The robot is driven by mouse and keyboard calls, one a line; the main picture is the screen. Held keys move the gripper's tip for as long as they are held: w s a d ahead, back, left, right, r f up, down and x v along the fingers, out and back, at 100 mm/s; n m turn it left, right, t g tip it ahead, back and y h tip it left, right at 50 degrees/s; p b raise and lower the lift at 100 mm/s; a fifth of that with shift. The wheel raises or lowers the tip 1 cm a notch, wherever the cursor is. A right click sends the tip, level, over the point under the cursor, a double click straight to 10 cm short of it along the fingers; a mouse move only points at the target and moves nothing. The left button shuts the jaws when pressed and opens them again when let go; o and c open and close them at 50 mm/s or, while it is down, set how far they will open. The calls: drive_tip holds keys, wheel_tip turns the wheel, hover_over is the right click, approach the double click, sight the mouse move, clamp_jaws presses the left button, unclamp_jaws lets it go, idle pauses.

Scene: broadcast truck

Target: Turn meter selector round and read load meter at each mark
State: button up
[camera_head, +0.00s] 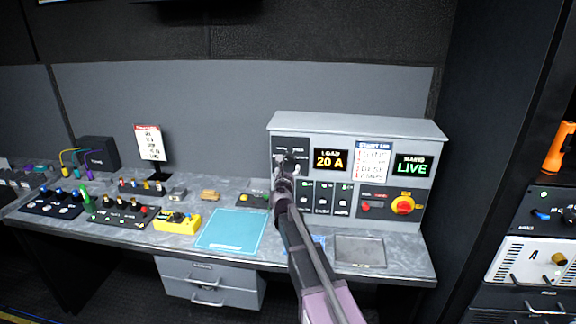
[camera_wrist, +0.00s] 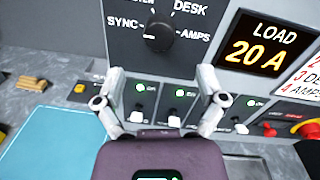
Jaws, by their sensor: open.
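The meter selector is a round black knob (camera_wrist: 158,32) on a dark panel, with SYNC, DESK and AMPS lettered around it and another label cut off at the top. I cannot tell surely which mark it points at. In the head view my gripper largely hides it. The load meter (camera_wrist: 264,46) is right of the knob and reads 20 A in yellow; it also shows in the head view (camera_head: 330,159). My gripper (camera_wrist: 160,82) is open and empty, its fingers apart just below the knob. It also shows in the head view (camera_head: 288,164) in front of the panel's left part.
Below the knob are several switches (camera_wrist: 174,120) with green lights. A red and yellow rotary switch (camera_head: 403,205) sits under the MAINS LIVE display (camera_head: 412,166). A printed card (camera_head: 373,160) stands between the displays. A teal mat (camera_head: 232,229) lies on the desk, left of my arm.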

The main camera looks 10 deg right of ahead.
drive_tip(key=v, duration=0.4)
drive_tip(key=shift+s+a, duration=0.15)
drive_tip(key=shift+s, duration=0.15)
drive_tip(key=s+d+f+m+g+h, duration=0.2)
drive_tip(key=s+d+f+m+g, duration=0.4)
drive_tip(key=m, duration=0.4)
drive_tip(key=s+d+f+m+g+h, duration=0.1)
drive_tip(key=s+d+f+m+g, duration=0.25)
drive_tip(key=s+m, duration=0.55)
drive_tip(key=s+a+f+m+g+y, duration=0.3)
drive_tip(key=s+f+m+g, duration=0.1)
drive_tip(key=s+m, duration=0.4)
drive_tip(key=s+a+f+m+g+y, duration=0.3)
drive_tip(key=s+f+m+g+y, duration=0.1)
drive_tip(key=s+m, duration=0.4)
drive_tip(key=s+f, duration=0.1)
drive_tip(key=s, duration=0.1)
drive_tip(key=shift+s+a+y, duration=0.25)
drive_tip(key=shift+y, duration=0.05)
